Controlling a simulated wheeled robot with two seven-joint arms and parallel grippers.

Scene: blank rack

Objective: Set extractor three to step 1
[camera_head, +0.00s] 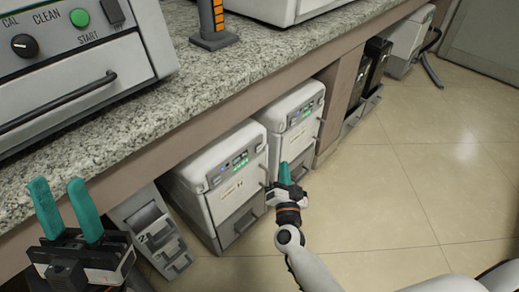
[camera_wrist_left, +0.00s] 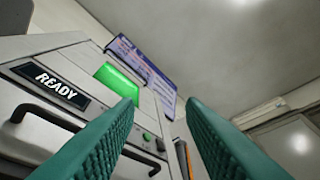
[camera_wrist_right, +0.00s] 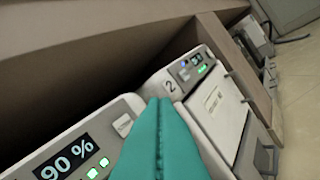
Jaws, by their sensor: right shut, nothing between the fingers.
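Two white boxy units stand under the counter in the head view, a nearer one (camera_head: 218,182) and a farther one (camera_head: 296,120). Both have dark panels with lit buttons. In the right wrist view, one unit (camera_wrist_right: 85,145) shows "90 %" and green-lit buttons. Another unit (camera_wrist_right: 205,95) behind it is marked "2". I cannot read a "3" on any unit. My right gripper (camera_head: 285,168) is shut and empty, in front of the white units; its fingers (camera_wrist_right: 160,103) hide part of the "90 %" unit. My left gripper (camera_head: 66,192) is open and empty, near the counter's front edge.
The granite counter (camera_head: 200,95) carries a machine (camera_head: 85,50) with a knob, green button and handle. A "READY" label (camera_wrist_left: 50,84) and green screen (camera_wrist_left: 118,80) show in the left wrist view. A grey unit (camera_head: 150,225) stands lower left. The tiled floor (camera_head: 400,190) right is clear.

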